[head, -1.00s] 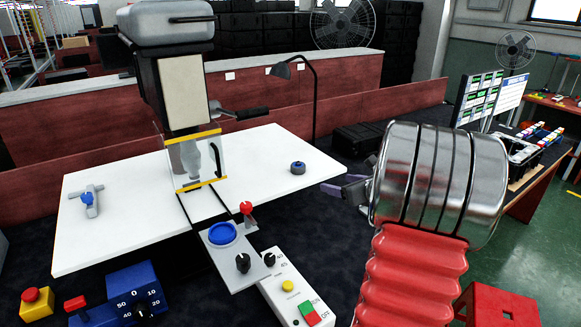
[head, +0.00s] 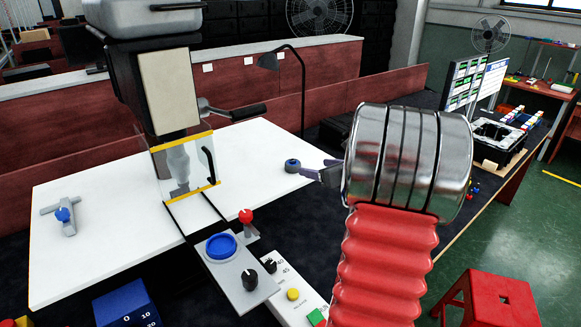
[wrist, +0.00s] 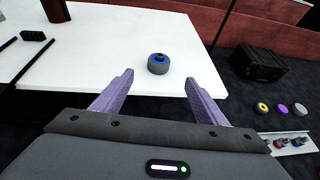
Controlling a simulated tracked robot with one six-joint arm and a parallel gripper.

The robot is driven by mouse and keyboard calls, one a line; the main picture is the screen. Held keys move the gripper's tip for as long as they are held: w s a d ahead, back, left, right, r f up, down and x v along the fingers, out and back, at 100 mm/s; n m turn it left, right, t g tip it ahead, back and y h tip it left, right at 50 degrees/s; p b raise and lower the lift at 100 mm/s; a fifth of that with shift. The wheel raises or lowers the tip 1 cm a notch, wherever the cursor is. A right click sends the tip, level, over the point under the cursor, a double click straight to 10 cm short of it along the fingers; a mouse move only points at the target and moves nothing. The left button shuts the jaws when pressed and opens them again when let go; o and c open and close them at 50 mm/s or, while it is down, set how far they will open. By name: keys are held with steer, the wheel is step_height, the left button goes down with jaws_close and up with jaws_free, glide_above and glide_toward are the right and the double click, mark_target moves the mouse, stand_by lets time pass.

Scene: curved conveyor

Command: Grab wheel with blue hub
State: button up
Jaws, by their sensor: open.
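The wheel with the blue hub (head: 292,165) is small and dark grey and lies flat near the right end of the white table. In the wrist view the same wheel (wrist: 158,63) sits on the white top, ahead of my gripper and roughly midway between its fingers. My gripper (wrist: 158,88) is open and empty, its two purple fingers spread apart. In the head view my gripper (head: 322,172) is just right of the wheel, partly hidden by my silver wrist and red arm. The fingers appear apart from the wheel.
A press-like machine (head: 165,85) with a clear guard stands mid-table. A blue-knobbed metal part (head: 65,216) lies at the left. A black lamp (head: 285,62) rises behind the table. In the wrist view, yellow-hub (wrist: 262,107) and purple-hub (wrist: 281,109) wheels lie off to the right.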

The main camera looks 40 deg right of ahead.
glide_toward(294, 162)
steer(key=shift+f+x, duration=0.15)
steer(key=shift+x, duration=0.95)
steer(key=shift+f+x, duration=0.15)
steer(key=shift+x, duration=0.95)
steer(key=shift+x, duration=2.45)
steer(key=shift+c, duration=0.2)
steer(key=c, duration=1.1)
steer(key=shift+r, duration=0.15)
step_height(294, 162, up, 10)
